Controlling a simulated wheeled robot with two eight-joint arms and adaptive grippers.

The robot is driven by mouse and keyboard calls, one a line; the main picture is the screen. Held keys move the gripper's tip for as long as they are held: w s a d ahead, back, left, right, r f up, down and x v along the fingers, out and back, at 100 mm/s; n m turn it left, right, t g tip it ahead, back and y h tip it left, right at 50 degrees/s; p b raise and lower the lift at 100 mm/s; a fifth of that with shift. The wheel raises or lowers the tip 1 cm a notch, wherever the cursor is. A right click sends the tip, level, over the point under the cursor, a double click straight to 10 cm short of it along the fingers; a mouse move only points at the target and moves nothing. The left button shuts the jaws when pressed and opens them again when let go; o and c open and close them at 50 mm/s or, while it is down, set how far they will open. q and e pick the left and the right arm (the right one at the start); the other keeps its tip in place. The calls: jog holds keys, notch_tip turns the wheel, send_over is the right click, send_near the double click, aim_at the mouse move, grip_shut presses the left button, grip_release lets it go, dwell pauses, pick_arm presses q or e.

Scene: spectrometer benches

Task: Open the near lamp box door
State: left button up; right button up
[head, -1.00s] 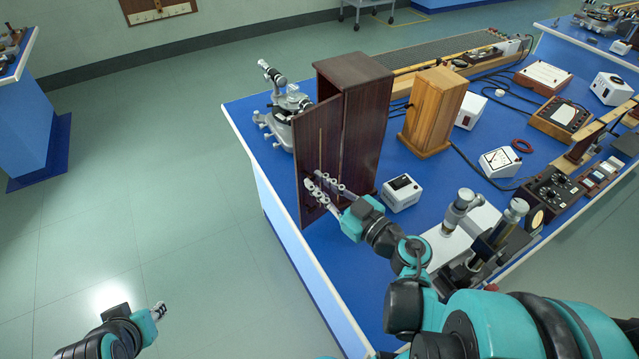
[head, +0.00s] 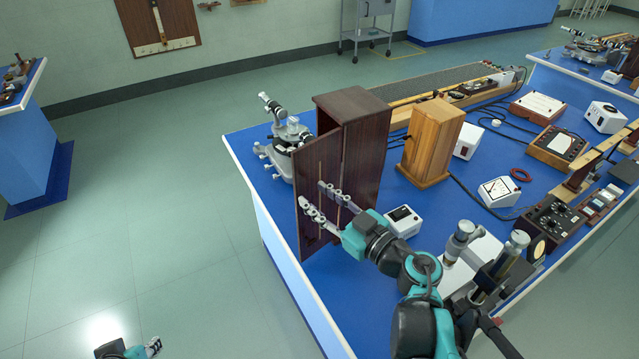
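The near lamp box (head: 364,160) is a tall dark wooden box near the table's left edge. Its door (head: 318,160), a dark panel with a thin pale vertical line, stands swung out to the left at a wide angle from the box's front corner. I cannot tell whether the fingertips touch the panel. My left gripper (head: 153,347) shows at the bottom left edge, away from the table; its finger state is too small to tell.
A metal spectrometer (head: 284,140) stands left of the box, behind the door. A lighter wooden box (head: 430,145) and a small white box (head: 403,221) stand to its right. A metal instrument (head: 465,245) is close to my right arm. The floor to the left is clear.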

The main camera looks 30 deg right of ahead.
jog(key=shift+r, duration=2.25)
jog(key=d+r+m+t+h, duration=0.1)
jog(key=h, duration=0.1)
jog(key=w+d+r+m+h, duration=0.1)
jog(key=d+r+h, duration=0.1)
jog(key=d+r+m+t+h, duration=0.1)
jog(key=m+h, duration=0.1)
jog(key=shift+w+d+r+t, duration=0.3)
jog(key=shift+w, duration=0.1)
jog(key=s+a+f+m+g+h, duration=0.1)
jog(key=s+f+m+g+h, duration=0.25)
jog(key=f+g, duration=0.8)
jog(key=s+a+f+n+g+y, duration=0.1)
jog(key=s+a+f+y, duration=0.3)
jog(key=a+f, duration=0.6)
jog(key=shift+s+f+n, duration=0.7)
jog(key=shift+s+n, duration=0.05)
jog(key=shift+s, duration=0.5)
jog(key=shift+d+y, duration=0.1)
jog(key=shift+y, duration=0.15)
